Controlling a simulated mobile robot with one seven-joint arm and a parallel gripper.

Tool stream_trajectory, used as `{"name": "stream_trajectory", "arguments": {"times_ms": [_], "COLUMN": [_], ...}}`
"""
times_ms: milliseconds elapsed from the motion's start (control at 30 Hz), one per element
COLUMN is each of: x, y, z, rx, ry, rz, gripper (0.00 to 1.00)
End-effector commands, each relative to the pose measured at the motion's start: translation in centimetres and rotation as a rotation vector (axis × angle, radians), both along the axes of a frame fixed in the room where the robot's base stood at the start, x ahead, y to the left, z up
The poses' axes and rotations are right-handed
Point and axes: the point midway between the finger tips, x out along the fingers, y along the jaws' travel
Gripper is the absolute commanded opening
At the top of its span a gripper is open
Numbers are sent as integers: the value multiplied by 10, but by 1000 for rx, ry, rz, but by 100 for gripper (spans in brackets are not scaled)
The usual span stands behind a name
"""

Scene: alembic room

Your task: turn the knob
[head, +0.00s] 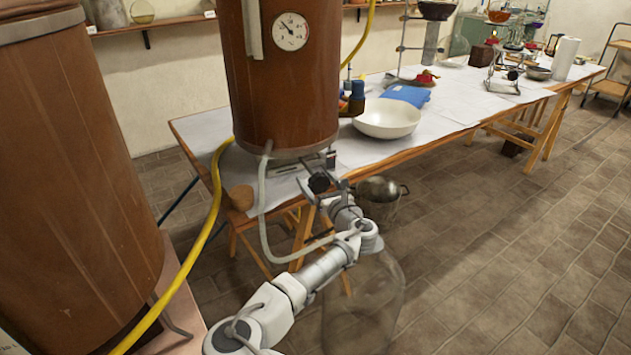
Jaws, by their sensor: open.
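A small dark round knob (319,182) shows below the underside of the copper-brown boiler (283,95), near its outlet tube. My gripper (336,184) is at the end of my arm, just right of the knob and very close to it. The gripper is open. The fingers are small and dark here, and I cannot tell whether they touch the knob or stand around it. The boiler carries a round dial gauge (291,31) on its front.
A second copper-brown vessel (75,170) stands at the left, with a yellow hose (203,240) beside it. A long table (440,132) bears a white bowl (387,118) and a blue cloth (405,95). A metal pot (379,190) and a glass vessel (365,310) are close to my arm.

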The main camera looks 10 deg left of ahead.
Motion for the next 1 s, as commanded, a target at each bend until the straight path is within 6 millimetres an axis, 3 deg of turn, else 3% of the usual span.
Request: {"name": "stream_trajectory", "arguments": {"times_ms": [200, 500, 900, 967, 1000], "x": [11, 12, 12, 12, 12], "y": [8, 9, 9, 9, 9], "z": [0, 0, 0, 0, 0], "rx": [1, -1, -1, 0, 0], "ry": [1, 1, 1, 1, 1], "rz": [-1, -1, 0, 0, 0], "gripper": [100, 100, 28, 18, 18]}}
